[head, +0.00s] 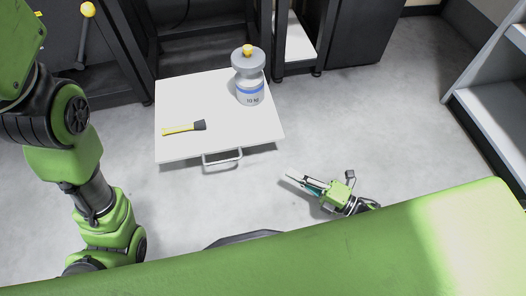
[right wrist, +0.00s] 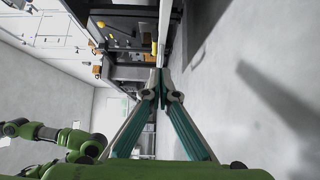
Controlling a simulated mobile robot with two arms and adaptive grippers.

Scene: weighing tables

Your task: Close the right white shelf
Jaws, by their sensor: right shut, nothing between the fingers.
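The white shelf (head: 200,95) is pulled out from the dark rack in the head view. Its front handle (head: 222,158) faces me.
The dark rack (head: 140,45) stands behind the shelf. Another white surface (head: 297,40) sits inside it to the right. Grey shelving (head: 490,110) stands at the far right. The grey floor (head: 370,110) between is clear.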

